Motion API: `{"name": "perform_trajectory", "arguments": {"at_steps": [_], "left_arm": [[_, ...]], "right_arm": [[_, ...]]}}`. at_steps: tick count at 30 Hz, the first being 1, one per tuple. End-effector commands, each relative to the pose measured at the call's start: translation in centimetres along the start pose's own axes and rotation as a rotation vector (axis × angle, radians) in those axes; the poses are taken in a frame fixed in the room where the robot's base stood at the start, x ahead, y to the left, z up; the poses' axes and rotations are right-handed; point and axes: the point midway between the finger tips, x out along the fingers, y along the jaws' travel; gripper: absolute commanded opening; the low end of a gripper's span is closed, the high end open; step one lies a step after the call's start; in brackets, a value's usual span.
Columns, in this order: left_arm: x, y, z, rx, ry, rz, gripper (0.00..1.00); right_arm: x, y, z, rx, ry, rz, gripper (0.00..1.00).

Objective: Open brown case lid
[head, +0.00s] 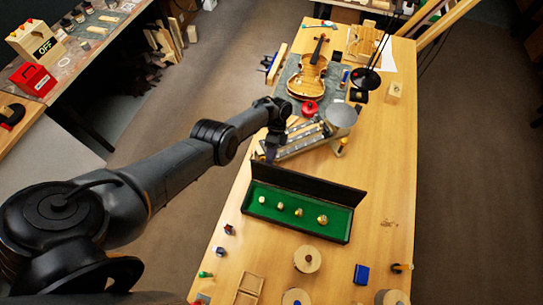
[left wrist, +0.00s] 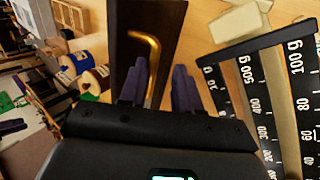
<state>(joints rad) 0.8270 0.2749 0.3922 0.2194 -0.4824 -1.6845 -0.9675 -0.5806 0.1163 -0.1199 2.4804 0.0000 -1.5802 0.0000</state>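The dark case (head: 346,238) lies on the workbench in the head view, its green-lined inside showing with several small brass pieces in it. Its dark lid (head: 308,184) stands raised along the far edge. My left gripper (head: 271,157) is beyond the lid, beside the scale and apart from the case. In the left wrist view the two fingers (left wrist: 162,88) are spread with a gap between them. A dark panel with a bent brass rod (left wrist: 152,55) lies past the fingertips; I cannot tell what it belongs to. My right gripper is not in view.
A balance scale (head: 342,115) stands close to my left gripper; its marked beams (left wrist: 258,90) show in the left wrist view. A violin (head: 312,72) lies farther back. Round wooden pieces (head: 307,259) and a blue box (head: 361,274) stand in front. Bench right of the case is mostly clear.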

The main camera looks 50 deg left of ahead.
Motion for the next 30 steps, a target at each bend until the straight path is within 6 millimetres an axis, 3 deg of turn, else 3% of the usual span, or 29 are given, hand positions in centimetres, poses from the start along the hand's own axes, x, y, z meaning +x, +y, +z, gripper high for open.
{"name": "perform_trajectory", "arguments": {"at_steps": [18,23,30], "left_arm": [[-0.7,0.1,-0.2,0.007,0.000,0.000,0.36],[-2.5,0.0,-0.2,0.008,0.002,-0.002,0.36],[-6.4,-0.1,-0.2,0.007,0.002,-0.002,0.36]], "right_arm": [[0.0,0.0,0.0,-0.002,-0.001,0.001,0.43],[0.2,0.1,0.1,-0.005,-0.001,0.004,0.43],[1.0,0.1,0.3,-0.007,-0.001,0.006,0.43]]}}
